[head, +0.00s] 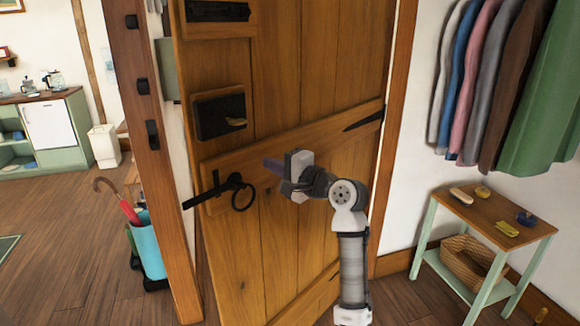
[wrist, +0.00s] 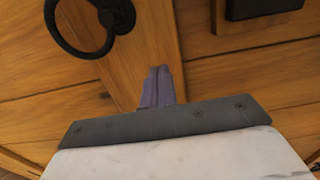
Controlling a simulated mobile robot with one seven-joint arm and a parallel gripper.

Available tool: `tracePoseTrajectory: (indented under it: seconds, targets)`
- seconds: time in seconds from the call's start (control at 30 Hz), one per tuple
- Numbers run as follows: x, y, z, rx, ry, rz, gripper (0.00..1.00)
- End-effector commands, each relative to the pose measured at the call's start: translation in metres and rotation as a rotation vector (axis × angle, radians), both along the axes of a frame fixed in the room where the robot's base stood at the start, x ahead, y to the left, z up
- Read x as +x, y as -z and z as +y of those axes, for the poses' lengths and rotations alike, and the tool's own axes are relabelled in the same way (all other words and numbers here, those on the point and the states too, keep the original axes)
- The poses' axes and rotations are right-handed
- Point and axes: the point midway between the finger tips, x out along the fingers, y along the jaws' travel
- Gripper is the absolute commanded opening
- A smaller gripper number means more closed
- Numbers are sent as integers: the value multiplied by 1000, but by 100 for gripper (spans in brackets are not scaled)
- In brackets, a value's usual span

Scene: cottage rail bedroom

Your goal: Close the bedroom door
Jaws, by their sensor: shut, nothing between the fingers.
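The wooden bedroom door (head: 290,75) stands ajar in the head view, with a gap between its left edge and the door post (head: 150,130). It has a black ring handle (head: 242,195) with a latch bar, and a black lock box (head: 220,113) above. My gripper (head: 268,163) is shut and empty, its fingers pointing at the door's cross rail to the right of the ring handle. In the wrist view the shut fingers (wrist: 157,88) are close to the door's wood, beside the ring handle (wrist: 95,25). I cannot tell whether they touch it.
A small side table (head: 490,215) with a basket stands at the right, under hanging clothes (head: 490,80). Beyond the post are a blue umbrella bin (head: 148,245), a white bin (head: 105,146) and a green cabinet (head: 50,125). Wooden floor is open at the left.

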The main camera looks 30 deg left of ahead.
Motion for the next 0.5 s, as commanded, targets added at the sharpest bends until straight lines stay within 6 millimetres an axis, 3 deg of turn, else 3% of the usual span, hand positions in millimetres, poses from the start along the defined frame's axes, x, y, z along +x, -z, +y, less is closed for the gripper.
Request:
tracePoseTrajectory:
  seconds: [0.2, 0.5]
  targets:
    - [3, -1, 20, 1, 0, 2, 0]
    - [3, 0, 23, 1, 0, 1, 0]
